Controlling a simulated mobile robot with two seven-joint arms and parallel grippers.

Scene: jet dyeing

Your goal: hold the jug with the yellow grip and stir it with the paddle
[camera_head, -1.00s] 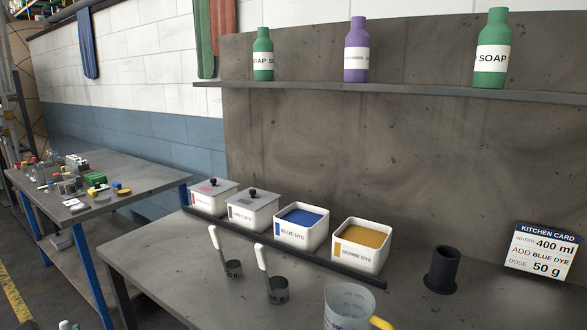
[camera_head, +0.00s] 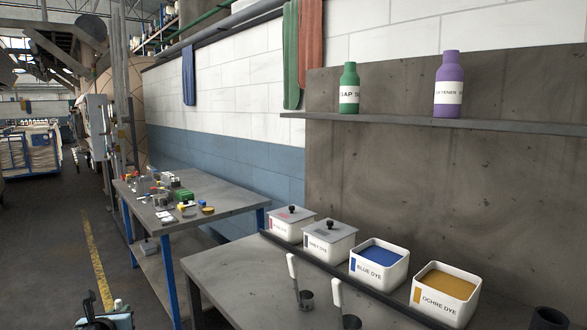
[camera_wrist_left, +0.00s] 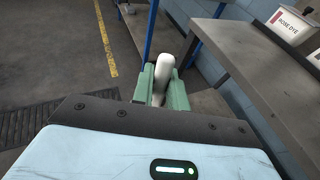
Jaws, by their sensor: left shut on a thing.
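My left gripper (camera_head: 119,305) shows at the bottom left of the head view, over the floor in front of the tables. In the left wrist view its green fingers (camera_wrist_left: 161,86) are shut on a pale, rounded, elongated piece (camera_wrist_left: 164,68). Only part of that piece shows, and I cannot tell whether it is the paddle. The jug with the yellow grip is outside both current views. My right gripper is not in view.
The grey bench holds a blue dye box (camera_head: 379,266), an ochre dye box (camera_head: 445,295), two lidded boxes and two white-handled scoops (camera_head: 304,296). A dark holder (camera_head: 549,318) is cut off at lower right. A cluttered side table (camera_head: 232,203) stands left, beside open floor.

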